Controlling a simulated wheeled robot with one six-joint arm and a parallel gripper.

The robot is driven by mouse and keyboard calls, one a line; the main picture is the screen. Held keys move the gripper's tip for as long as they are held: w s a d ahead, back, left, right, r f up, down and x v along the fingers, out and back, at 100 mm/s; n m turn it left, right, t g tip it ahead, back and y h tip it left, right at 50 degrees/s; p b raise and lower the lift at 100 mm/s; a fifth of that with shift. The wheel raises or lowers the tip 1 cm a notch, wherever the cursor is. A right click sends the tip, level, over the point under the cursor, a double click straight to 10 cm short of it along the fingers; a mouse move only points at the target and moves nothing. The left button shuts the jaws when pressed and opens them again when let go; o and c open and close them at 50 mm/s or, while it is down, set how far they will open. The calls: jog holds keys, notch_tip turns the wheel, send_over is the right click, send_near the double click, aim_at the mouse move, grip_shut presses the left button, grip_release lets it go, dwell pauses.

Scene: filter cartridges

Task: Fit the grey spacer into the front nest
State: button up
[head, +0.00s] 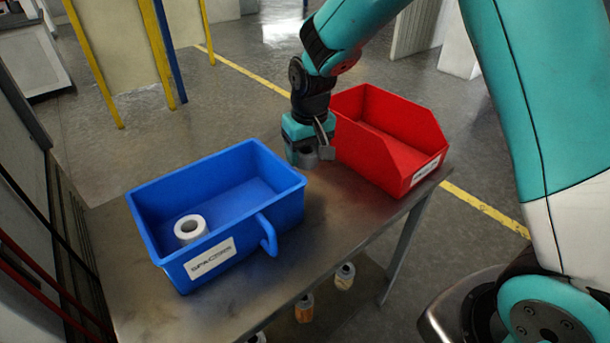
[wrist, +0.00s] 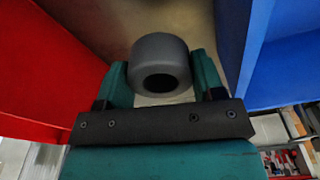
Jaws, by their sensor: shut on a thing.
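The grey spacer (wrist: 160,66) is a short ring with a round hole, seen large in the wrist view. My gripper (wrist: 163,80) is shut on it, with a teal finger on each side. In the head view my gripper (head: 318,152) hangs over the table between the blue bin and the red bin, and the grey spacer (head: 307,158) shows partly at its fingers. I cannot tell how far it is above the table. I do not see the front nest in either view.
A blue bin (head: 282,180) labelled for spacers holds a white ring (head: 190,229). An empty-looking red bin (head: 398,153) stands to the right. The metal table (head: 330,225) is bare between and in front of them. Several small bottle-like items (head: 345,275) are below the table edge.

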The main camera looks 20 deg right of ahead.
notch_tip(320, 180, down, 7)
jog(key=shift+r, duration=0.15)
dwell(0.4)
jog(key=shift+f, duration=0.25)
jog(key=o, duration=0.9)
jog(key=shift+r, duration=0.1)
jog(key=shift+o, duration=0.2)
